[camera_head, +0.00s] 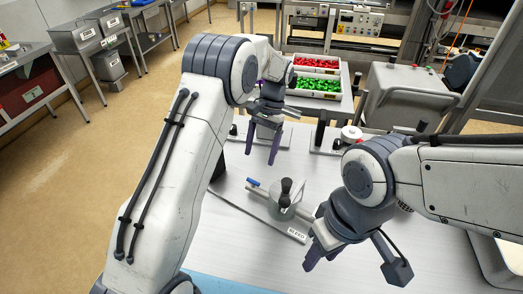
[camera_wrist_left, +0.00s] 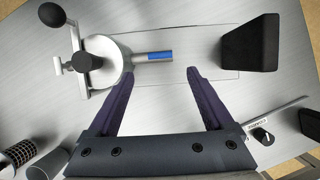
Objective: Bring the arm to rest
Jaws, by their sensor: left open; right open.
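My left gripper (camera_head: 261,155) is open and empty above the grey-white table (camera_head: 335,262). In the left wrist view its two purple fingers (camera_wrist_left: 160,73) are spread apart with nothing between them. Just beyond the fingertips a metal fixture (camera_wrist_left: 105,62) with a black ball knob has a blue-banded tube pointing right. My right gripper (camera_head: 311,238) is open over the front of the table, with its fingers pointing down and left. It holds nothing that I can see. A metal fixture (camera_head: 284,206) with a black knob, blue-tipped tube and label plate stands between the grippers.
A black block (camera_wrist_left: 250,43) stands right of the left fingers. Trays of red pieces (camera_head: 316,63) and green pieces (camera_head: 318,84) sit behind the table. A grey hooded box (camera_head: 405,95) stands at the back right. Open floor (camera_head: 70,190) lies left.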

